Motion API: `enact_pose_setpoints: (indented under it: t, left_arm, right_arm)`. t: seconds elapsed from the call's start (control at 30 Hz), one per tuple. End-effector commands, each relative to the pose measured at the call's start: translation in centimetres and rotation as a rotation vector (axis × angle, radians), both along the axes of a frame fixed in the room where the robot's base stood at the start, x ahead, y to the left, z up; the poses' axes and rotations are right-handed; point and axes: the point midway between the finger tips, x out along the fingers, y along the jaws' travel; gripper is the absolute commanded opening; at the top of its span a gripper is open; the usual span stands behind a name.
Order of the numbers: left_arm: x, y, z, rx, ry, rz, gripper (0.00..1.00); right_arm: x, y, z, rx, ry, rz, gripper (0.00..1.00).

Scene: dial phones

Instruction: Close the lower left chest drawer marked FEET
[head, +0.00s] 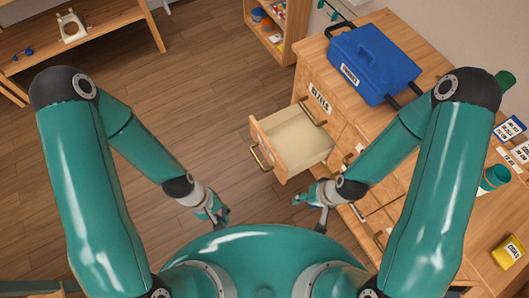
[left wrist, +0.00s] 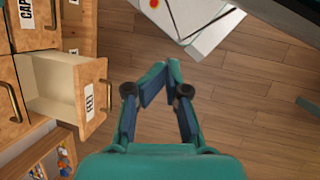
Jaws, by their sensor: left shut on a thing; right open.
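The lower left drawer (head: 296,141) is pulled well out of the wooden chest (head: 318,72) and looks empty. In the left wrist view the drawer's front (left wrist: 95,104) carries a label (left wrist: 89,101) reading FEET and a brass handle. My left gripper (head: 222,215) is out in front of the drawer, apart from it. In the left wrist view my left gripper (left wrist: 169,67) has its fingertips together, with nothing visible between them, over the floor beside the drawer front. My right gripper (head: 304,198) is open and empty near the chest's front, just past the drawer's near side.
A blue toolbox (head: 372,62) lies on the chest top. A yellow box (head: 508,252) and a teal cup (head: 494,178) stand at the right. A low shelf (head: 268,28) stands beyond the chest. Wooden floor (head: 200,110) left of the drawer is clear.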

Motion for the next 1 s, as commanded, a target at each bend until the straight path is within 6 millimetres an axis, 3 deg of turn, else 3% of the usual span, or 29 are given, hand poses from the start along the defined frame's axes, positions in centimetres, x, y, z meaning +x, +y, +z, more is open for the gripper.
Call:
enact_pose_setpoints:
  t: [0.17, 0.27, 0.33, 0.5, 0.63, 0.8, 1.0]
  left_arm:
    - [-2.2, -2.1, 0.9, 0.035, 0.465, 0.501, 0.0]
    - [-1.7, -4.3, 0.3, 0.026, 0.743, 0.797, 0.0]
    - [-0.3, -6.1, -0.3, -0.004, 0.955, 1.002, 0.0]
    - [6.1, -9.0, -2.3, -0.152, 1.422, 1.378, 0.0]
    - [12.0, -8.9, -4.5, -0.321, 1.706, 1.54, 0.0]
    - [18.8, -6.6, -8.4, -0.571, 1.947, 1.638, 0.0]
    - [23.7, -2.6, -15.4, -0.813, 2.02, 1.708, 0.0]
  right_arm:
    - [0.0, 0.0, -1.1, 0.0, 0.0, 0.0, 0.5]
    - [0.0, 0.0, -3.6, 0.0, 0.0, 0.0, 0.5]
    - [0.0, 0.0, -5.9, 0.0, 0.0, 0.0, 0.5]
    - [0.0, 0.0, -12.0, 0.0, 0.001, 0.0, 0.5]
    - [0.0, 0.0, -16.7, 0.0, 0.0, 0.0, 0.5]
    - [0.0, 0.0, -22.7, 0.0, 0.0, 0.0, 0.5]
    - [0.0, 0.0, -29.7, 0.0, 0.0, 0.0, 0.5]
